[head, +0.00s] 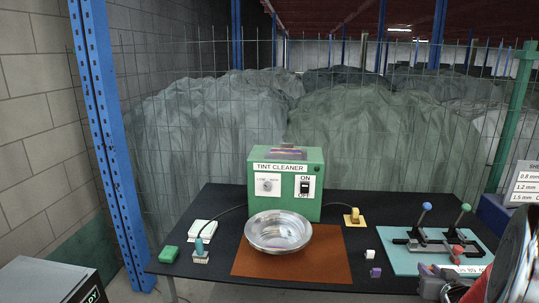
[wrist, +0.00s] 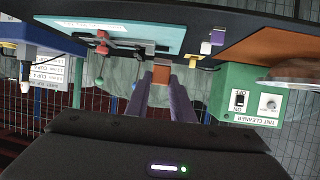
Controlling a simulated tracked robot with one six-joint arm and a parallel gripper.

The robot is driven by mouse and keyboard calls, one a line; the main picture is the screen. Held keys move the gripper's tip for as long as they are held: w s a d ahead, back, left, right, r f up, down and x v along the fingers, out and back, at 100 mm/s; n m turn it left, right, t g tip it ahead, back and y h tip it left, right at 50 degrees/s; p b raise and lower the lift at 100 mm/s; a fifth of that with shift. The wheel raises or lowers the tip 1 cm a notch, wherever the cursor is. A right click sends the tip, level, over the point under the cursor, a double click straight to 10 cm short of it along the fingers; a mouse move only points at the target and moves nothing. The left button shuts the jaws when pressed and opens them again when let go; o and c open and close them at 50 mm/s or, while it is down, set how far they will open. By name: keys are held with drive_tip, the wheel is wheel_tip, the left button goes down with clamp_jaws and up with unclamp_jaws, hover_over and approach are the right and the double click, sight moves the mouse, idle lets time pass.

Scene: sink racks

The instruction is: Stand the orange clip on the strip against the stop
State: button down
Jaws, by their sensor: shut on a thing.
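My gripper (wrist: 161,82) has purple fingers, shut on the orange clip (wrist: 161,73), a small brownish-orange block between the fingertips in the wrist view. The clip appears held in front of the table edge; its exact height is unclear. In the head view part of my arm shows at the lower right, and the clip cannot be made out there. A turquoise plate (head: 401,263) with a dark clamp fixture lies at the right of the table; it also shows in the wrist view (wrist: 75,40). I cannot single out the strip or the stop.
A white block (head: 370,254) and a purple block (head: 375,272) stand left of the plate. A metal bowl (head: 279,243) sits before a green tint cleaner box (head: 258,209).

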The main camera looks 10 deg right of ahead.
drive_tip(key=w+a+f+n+y, duration=0.1)
drive_tip(key=w+a, duration=0.5)
drive_tip(key=a, duration=0.3)
drive_tip(key=w+a, duration=0.5)
drive_tip(key=a, duration=0.5)
drive_tip(key=w+a+n+y, duration=0.2)
drive_tip(key=a, duration=0.8)
drive_tip(key=w+a+n+t+y, duration=0.1)
drive_tip(key=w+a+n+y, duration=0.1)
drive_tip(key=a, duration=0.9)
drive_tip(key=shift+a+f+y, duration=0.3)
drive_tip(key=shift+f, duration=0.05)
drive_tip(key=shift+s+f, duration=0.1)
drive_tip(key=s+f, duration=0.5)
drive_tip(key=f, duration=0.1)
